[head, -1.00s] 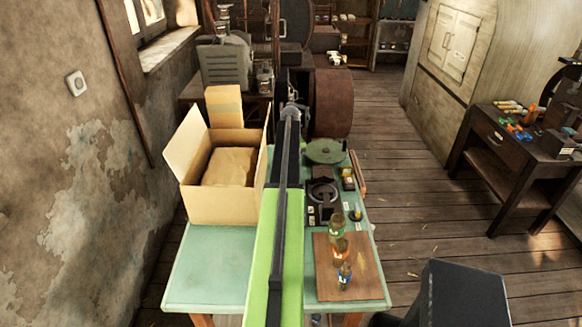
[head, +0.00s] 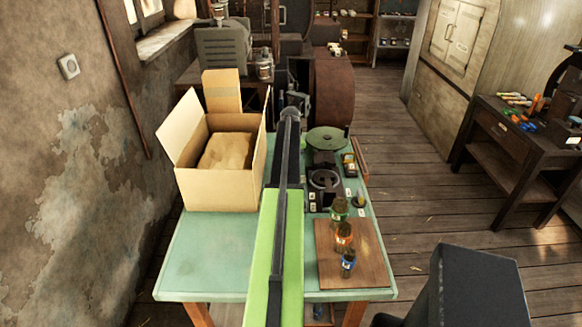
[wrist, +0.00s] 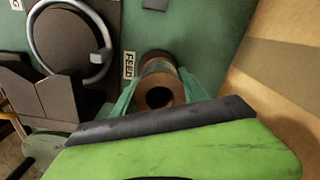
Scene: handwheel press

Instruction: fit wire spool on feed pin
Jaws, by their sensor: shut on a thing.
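The wire spool (wrist: 157,97) is a copper-brown cylinder with a dark hole in its near end, in the middle of the wrist view. My gripper (wrist: 161,86) is shut on it, with a teal finger on either side. The spool is above the green tabletop, just right of a white label reading "FEED" (wrist: 129,65). The feed pin cannot be made out. The spool's far end is hidden, so I cannot tell whether it touches anything. In the head view my own arm hides the gripper and spool.
An open cardboard box (head: 219,188) stands left of my arm; its wall fills the wrist view's right side. A dark round fixture with a metal ring (head: 323,180) and a green disc (head: 327,139) stand to the right.

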